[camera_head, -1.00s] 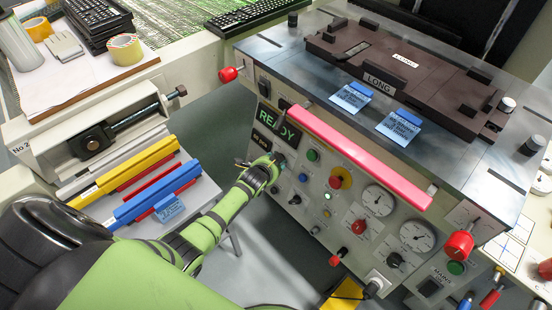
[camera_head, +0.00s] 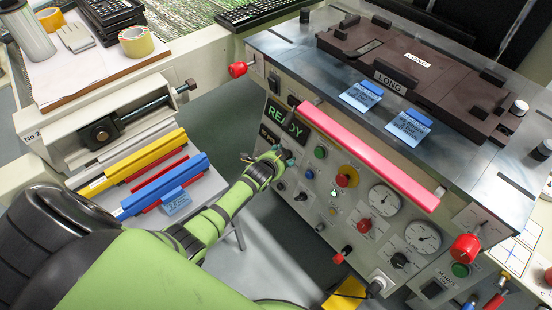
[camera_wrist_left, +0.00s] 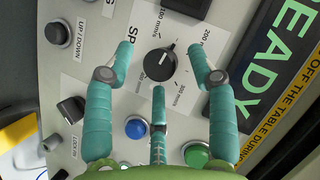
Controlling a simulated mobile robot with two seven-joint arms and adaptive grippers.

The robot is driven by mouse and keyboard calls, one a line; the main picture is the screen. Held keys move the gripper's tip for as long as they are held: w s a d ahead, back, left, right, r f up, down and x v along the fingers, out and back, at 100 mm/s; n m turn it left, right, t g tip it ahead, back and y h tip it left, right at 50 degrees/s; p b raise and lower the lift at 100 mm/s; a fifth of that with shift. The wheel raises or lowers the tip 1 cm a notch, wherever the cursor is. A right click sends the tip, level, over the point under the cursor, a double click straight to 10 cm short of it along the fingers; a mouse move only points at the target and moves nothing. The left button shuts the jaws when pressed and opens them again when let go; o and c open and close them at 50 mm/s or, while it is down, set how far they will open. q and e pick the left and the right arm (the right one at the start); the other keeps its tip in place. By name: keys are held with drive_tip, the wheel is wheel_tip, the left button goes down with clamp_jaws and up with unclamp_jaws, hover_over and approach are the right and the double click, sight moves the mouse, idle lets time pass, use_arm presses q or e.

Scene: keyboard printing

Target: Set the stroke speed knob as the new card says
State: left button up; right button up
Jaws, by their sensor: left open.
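The stroke speed knob (camera_wrist_left: 160,64) is a black round dial on the pale panel in the left wrist view. Printed mm/s values surround it, and its white mark points up and to the right, between the 100 and 200 labels as far as I can tell. My left gripper (camera_wrist_left: 163,54) is open, with fingers on both sides of the knob and a third below it; I see gaps and no clear contact. In the head view my left gripper (camera_head: 277,160) is at the panel below the READY display and hides the knob.
A pink bar (camera_head: 368,155) runs along the machine's front edge above the panel. A blue button (camera_wrist_left: 136,128) and green button (camera_wrist_left: 196,154) sit close to the fingers. Gauges and red knobs fill the panel's right.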

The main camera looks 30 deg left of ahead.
use_arm(q)
drive_tip(key=a+v, duration=0.1)
drive_tip(key=v, duration=1)
drive_tip(key=shift+s+d+r, duration=0.15)
drive_tip(key=shift+d+r, duration=0.15)
drive_tip(key=shift+d, duration=0.05)
